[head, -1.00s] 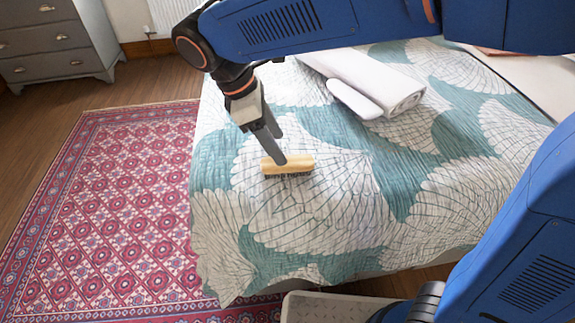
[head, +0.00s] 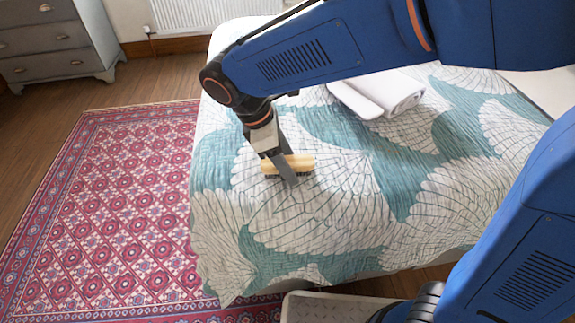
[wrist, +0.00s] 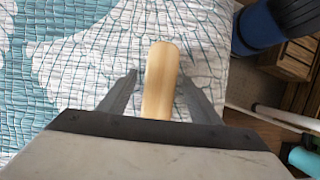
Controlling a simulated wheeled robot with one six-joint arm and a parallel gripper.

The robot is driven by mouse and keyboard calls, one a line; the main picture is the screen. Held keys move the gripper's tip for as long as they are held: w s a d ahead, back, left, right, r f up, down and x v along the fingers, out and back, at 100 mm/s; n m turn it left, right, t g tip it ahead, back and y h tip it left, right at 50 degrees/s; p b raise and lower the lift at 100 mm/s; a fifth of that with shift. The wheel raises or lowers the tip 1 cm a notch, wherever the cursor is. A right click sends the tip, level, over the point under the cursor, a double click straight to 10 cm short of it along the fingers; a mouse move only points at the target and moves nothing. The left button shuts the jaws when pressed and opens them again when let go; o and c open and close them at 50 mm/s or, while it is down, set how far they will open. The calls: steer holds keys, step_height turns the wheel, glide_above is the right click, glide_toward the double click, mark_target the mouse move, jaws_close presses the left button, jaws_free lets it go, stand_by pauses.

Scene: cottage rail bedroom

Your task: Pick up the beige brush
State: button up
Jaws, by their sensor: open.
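The beige brush (head: 298,161) has a light wooden back and dark bristles facing down. It lies on the patterned bedspread (head: 320,215) near the bed's left side. My gripper (head: 286,181) is open at the brush in the head view, its fingers partly covering the brush. In the wrist view the brush (wrist: 160,80) runs lengthwise away from me, with its near end between the two open fingers (wrist: 155,95). A gap shows on the left side of the brush, and the right finger is close to it. I cannot tell whether either finger touches it.
A white rolled item (head: 385,95) lies farther back on the bed. A red patterned rug (head: 120,210) covers the floor at left, with a grey chest of drawers (head: 55,45) behind it. The bedspread around the brush is clear.

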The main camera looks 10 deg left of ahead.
steer(key=shift+f, duration=0.15)
steer(key=c, duration=1.2)
step_height(320, 180, up, 10)
steer(key=shift+r, duration=0.15)
